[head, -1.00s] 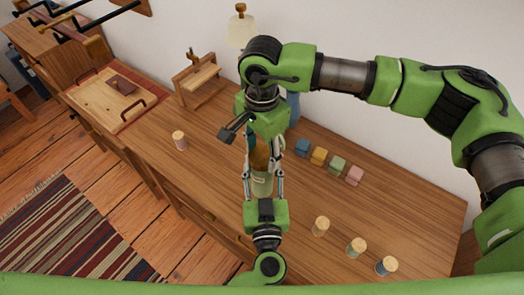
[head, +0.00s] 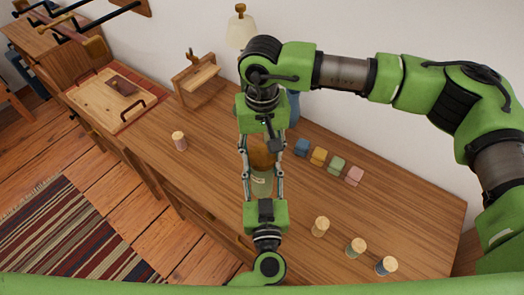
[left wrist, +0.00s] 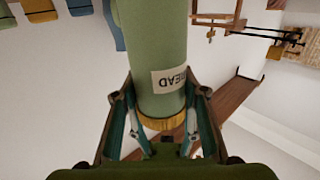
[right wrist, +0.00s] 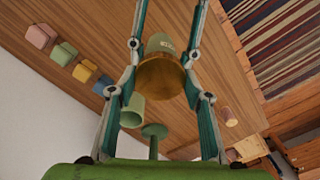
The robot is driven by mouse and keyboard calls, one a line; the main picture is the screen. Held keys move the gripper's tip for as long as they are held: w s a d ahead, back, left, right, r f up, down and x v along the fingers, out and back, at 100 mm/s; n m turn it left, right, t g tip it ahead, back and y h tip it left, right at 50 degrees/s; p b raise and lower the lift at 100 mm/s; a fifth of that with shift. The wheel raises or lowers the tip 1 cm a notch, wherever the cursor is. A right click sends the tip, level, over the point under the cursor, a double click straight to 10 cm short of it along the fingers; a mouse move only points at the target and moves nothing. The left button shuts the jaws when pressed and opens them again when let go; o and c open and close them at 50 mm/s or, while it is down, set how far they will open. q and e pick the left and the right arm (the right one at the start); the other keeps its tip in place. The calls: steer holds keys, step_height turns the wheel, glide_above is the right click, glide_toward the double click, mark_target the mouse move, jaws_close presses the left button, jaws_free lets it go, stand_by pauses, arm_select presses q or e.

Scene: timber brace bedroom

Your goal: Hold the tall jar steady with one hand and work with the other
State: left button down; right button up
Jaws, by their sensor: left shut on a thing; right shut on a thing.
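The tall jar (head: 262,186) is pale green and stands on the desk under both hands. Its amber-brown lid (head: 262,152) is on top, and part of its label shows in the left wrist view (left wrist: 170,79). My left gripper (head: 263,176) comes from the front and is shut on the jar, a finger on each side. My right gripper (head: 262,150) points down from above and is shut on the lid, which sits between its fingers in the right wrist view (right wrist: 160,72). The right arm hides part of the jar and lid in the head view.
Blue (head: 302,147), yellow (head: 319,156), green (head: 336,165) and pink (head: 354,176) blocks lie right of the jar. Wood-topped spools (head: 320,227) stand at the desk's front right, another (head: 179,141) to the left. A tray (head: 98,97) and wooden stand (head: 199,80) are farther left.

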mark_target(262, 155)
steer(key=shift+r, duration=0.15)
steer(key=shift+r, duration=0.95)
steer(key=shift+r, duration=2.05)
arm_select(q)
steer(key=c, duration=1.2)
jaws_free()
steer(key=shift+o, duration=0.2)
